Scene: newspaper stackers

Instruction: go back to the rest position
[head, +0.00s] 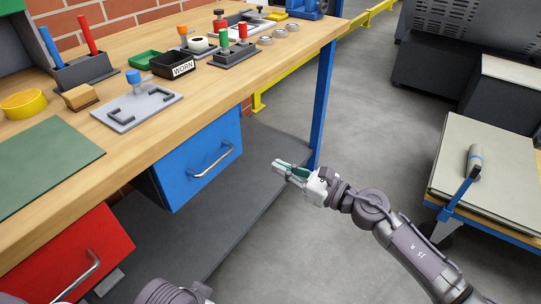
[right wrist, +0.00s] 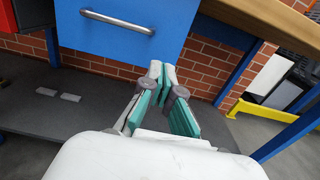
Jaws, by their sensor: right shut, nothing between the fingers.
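My right gripper (head: 280,167) is in the middle of the head view, held in the air in front of the workbench, to the right of the blue drawer. Its fingers are shut and hold nothing. In the right wrist view its green-padded fingers (right wrist: 162,75) point toward the brick wall beneath the bench. My left gripper is out of view; only a grey part of my own body shows at the bottom edge of the head view.
The wooden workbench (head: 262,68) carries trays, tools and a green mat (head: 45,160). Below it are a blue drawer (head: 190,160), a red drawer (head: 65,250) and a blue leg (head: 323,105). A cart (head: 490,170) stands right. Grey floor between is clear.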

